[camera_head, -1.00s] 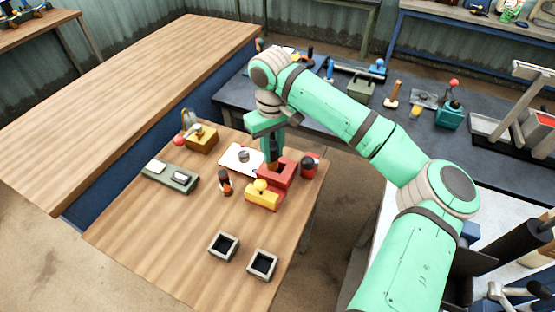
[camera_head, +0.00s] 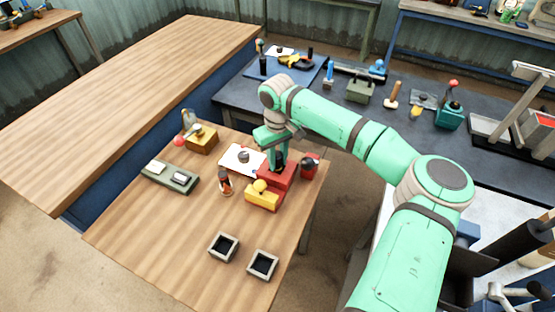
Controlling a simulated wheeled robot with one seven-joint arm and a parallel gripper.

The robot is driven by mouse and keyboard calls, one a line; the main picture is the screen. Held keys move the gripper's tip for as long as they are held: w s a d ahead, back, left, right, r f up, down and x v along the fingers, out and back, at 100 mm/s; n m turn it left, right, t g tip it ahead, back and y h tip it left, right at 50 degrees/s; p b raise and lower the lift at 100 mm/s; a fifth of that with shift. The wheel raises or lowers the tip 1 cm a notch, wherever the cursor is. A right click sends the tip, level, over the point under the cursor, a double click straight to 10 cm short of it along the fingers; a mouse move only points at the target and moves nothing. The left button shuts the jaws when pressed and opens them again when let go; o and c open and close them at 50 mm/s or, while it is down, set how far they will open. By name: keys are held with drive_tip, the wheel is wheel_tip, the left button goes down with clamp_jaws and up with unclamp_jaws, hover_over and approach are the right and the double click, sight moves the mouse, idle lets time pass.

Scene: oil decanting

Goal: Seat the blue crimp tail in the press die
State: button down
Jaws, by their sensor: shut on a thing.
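My gripper (camera_head: 279,163) points down, close over the back of a red block-shaped fixture (camera_head: 276,184) on the near wooden table. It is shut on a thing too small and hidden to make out. I cannot pick out the blue crimp tail, and I cannot tell whether the held thing touches the fixture. The red fixture may be the press with its die, but the die itself does not show clearly. A yellow block with a round yellow knob (camera_head: 261,187) stands at its front left.
A red and black round object (camera_head: 310,164) stands right of the gripper. A small dark and orange bottle (camera_head: 225,184) and a white tray (camera_head: 236,160) lie left. Two square bins (camera_head: 223,247) stand in front. The table's left front is clear.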

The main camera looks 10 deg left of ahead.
drive_tip(key=shift+f, duration=0.15)
drive_tip(key=c, duration=1.5)
unclamp_jaws()
wheel_tip(320, 180, up, 12)
drive_tip(key=shift+r, duration=0.15)
drive_tip(key=shift+s, duration=0.1)
